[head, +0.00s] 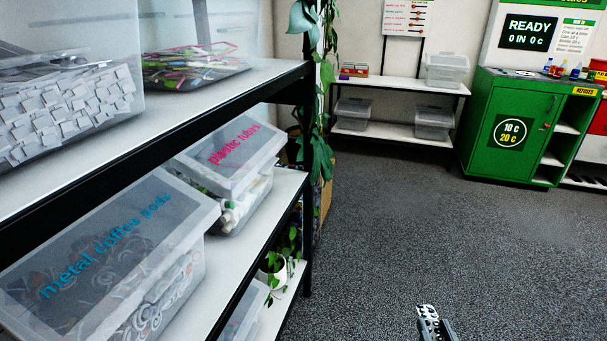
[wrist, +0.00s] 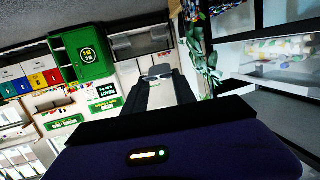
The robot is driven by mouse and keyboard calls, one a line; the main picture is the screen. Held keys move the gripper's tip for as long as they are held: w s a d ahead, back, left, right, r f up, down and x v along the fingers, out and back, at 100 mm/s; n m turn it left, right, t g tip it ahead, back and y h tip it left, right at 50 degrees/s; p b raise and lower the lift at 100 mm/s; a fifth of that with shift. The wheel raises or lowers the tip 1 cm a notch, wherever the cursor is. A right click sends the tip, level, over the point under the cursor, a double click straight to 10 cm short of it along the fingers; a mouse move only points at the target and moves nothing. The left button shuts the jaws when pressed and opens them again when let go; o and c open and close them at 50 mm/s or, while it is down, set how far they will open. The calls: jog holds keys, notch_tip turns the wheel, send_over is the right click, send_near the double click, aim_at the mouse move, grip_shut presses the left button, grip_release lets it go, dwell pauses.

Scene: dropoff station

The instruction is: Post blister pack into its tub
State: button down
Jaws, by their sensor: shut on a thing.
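My gripper (head: 437,331) is at the bottom edge of the head view, over the dark floor and well to the right of the shelves. It is shut on a small silvery piece with dark spots, the blister pack (head: 427,312), which sticks out past the fingertips. In the wrist view the dark fingers reach forward with a small pale grey piece (wrist: 160,70) at their tips. The clear tubs in view include one marked "metal coffee pods" (head: 192,212) and one marked "plastic tubes" (head: 225,160). No label for blister packs can be read.
A black-framed shelf rack (head: 270,80) fills the left. Its top holds a tub of white pieces (head: 75,105) and a tub of coloured sticks (head: 200,60). A trailing plant (head: 318,150) hangs at its end. A green cabinet (head: 510,125) stands far right. The middle floor is clear.

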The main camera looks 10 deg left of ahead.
jog(key=w+a+r+n+g+y+p, duration=0.1)
jog(key=w+a+r+n+g+y, duration=0.3)
jog(key=r, duration=0.9)
jog(key=w+a+r+n+y+p, duration=0.15)
jog(key=a+r, duration=0.45)
jog(key=r, duration=0.6)
jog(key=w+a+r+n+g+y+p, duration=0.25)
jog(key=a+r, duration=0.25)
jog(key=r, duration=0.8)
jog(key=s+a+r+n+g+y+p, duration=0.1)
jog(key=s+a+r+n+g, duration=0.25)
jog(key=s+a+r, duration=0.55)
jog(key=s+a+r+n+g+y+p, duration=0.3)
jog(key=s+r, duration=0.4)
jog(key=r, duration=0.7)
jog(key=s+a+r+g+h, duration=0.15)
jog(key=s+r, duration=0.25)
jog(key=s, duration=0.5)
jog(key=w+a+f+p, duration=0.2)
jog(key=a+p, duration=0.3)
jog(key=a, duration=1.9)
jog(key=shift+n+p, duration=0.3)
jog(key=shift+n, duration=0.05)
jog(key=shift+f, duration=0.1)
